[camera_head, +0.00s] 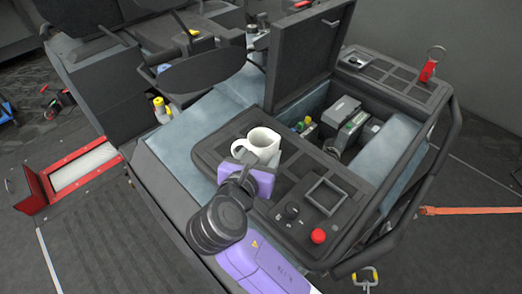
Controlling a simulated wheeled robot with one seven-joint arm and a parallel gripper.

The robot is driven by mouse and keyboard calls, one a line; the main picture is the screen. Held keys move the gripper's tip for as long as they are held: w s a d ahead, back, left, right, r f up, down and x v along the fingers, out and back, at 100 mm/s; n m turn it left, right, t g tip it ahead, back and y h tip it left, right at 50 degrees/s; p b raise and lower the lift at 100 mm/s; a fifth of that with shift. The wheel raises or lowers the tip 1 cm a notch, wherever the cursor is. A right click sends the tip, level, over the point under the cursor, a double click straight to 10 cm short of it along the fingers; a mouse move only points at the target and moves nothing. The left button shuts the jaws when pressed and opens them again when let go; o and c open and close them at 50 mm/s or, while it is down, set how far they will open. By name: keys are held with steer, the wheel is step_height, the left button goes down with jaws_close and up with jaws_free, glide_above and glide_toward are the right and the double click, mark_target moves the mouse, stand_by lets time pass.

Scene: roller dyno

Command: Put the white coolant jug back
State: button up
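A white jug (265,143), shaped like a mug with an open top, shows over the dark console panel on the machine. Its handle side faces left, toward my gripper. My gripper (246,160) is right at the near left side of the jug, and its purple body overlaps the jug's lower edge in the picture. The fingertips are hidden or too small to make out, so I cannot tell whether they are closed on the jug or whether the jug rests on the panel.
Behind the jug a dark lid (308,52) stands open beside a compartment (372,128) holding several boxes and small bottles. A red button (318,236) sits on the near panel. An orange strap (470,210) stretches right.

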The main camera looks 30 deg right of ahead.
steer(key=shift+f, duration=0.1)
steer(key=o, duration=1.6)
steer(key=shift+f, duration=0.1)
steer(key=shift+c, duration=0.2)
steer(key=shift+r, duration=0.25)
steer(key=v, duration=1.2)
